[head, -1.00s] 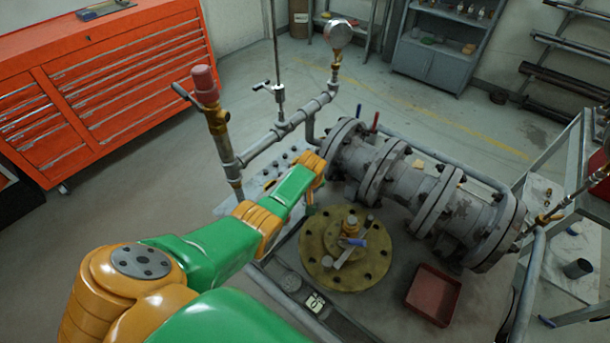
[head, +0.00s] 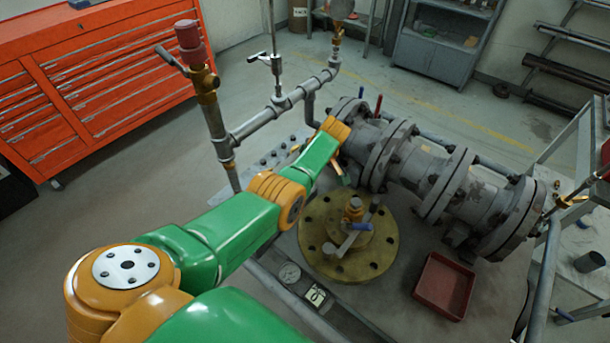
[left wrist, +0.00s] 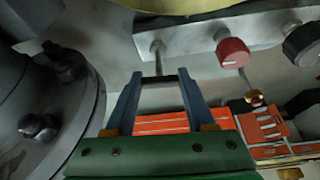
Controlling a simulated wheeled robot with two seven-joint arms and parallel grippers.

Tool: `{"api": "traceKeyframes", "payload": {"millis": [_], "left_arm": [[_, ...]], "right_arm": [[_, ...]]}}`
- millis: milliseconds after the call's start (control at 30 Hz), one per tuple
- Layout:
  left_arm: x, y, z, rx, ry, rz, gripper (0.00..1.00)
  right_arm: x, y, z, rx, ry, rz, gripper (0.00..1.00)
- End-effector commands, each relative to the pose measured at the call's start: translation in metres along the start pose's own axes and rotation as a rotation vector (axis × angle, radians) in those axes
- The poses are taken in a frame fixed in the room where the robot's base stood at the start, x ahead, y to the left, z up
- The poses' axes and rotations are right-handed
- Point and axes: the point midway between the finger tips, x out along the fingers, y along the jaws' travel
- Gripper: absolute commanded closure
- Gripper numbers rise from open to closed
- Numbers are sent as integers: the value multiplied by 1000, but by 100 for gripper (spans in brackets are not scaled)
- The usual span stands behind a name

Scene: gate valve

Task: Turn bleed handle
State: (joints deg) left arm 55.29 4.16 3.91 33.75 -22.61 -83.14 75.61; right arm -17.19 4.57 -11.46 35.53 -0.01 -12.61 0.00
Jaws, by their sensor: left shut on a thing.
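My left gripper (left wrist: 160,78) shows in the left wrist view with its two blue-grey fingers set apart around a dark bar (left wrist: 158,80). The bar sits across a short grey stem coming from a pale metal block; I take it to be the bleed handle. In the head view my left arm reaches over to the near left end of the grey gate valve (head: 420,180), and its wrist hides the gripper and the handle. My right gripper is not in view.
Vertical pipework (head: 215,130) stands left of the valve. A red knob (left wrist: 233,52) and a black knob (left wrist: 303,42) sit beside the handle.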

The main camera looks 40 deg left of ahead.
Motion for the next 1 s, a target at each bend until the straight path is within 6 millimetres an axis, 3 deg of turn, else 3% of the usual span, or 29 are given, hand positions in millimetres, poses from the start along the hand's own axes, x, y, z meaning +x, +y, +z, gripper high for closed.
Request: {"api": "traceKeyframes", "payload": {"millis": [467,500,600,867,1000], "left_arm": [[0,0,0,-13,1,-7,100],[0,0,0,-13,1,-7,42],[0,0,0,-12,0,-7,15],[0,0,0,-12,0,-6,15],[-21,1,-2,-12,0,-3,15]], "right_arm": [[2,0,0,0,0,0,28],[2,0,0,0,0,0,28],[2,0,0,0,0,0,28],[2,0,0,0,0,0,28],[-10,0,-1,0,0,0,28]]}}
